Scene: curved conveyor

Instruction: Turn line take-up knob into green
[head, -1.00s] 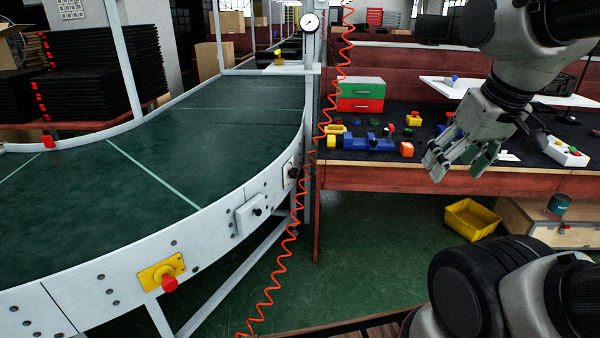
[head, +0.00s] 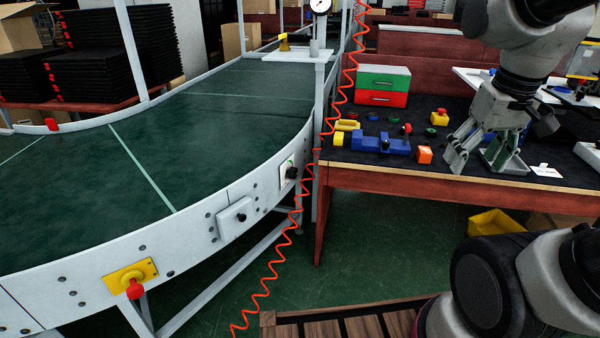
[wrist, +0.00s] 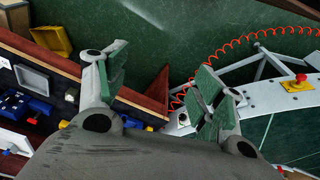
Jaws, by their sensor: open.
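A black knob (head: 291,172) sits on a white plate on the conveyor's curved side wall, near the leg by the workbench. A little green shows on its plate, but the markings are too small to read. A second small black knob (head: 241,217) sits on a grey box further left on the same wall. I cannot tell from labels which is the take-up knob. My gripper (head: 475,160) is open and empty, in front of the workbench, well right of both knobs. In the wrist view its fingers (wrist: 160,70) are spread with nothing between them.
A red emergency button (head: 134,288) on a yellow plate is on the conveyor wall at lower left. A coiled red hose (head: 298,215) hangs between conveyor and workbench (head: 420,178). A yellow bin (head: 494,221) stands on the floor. Green floor between them is open.

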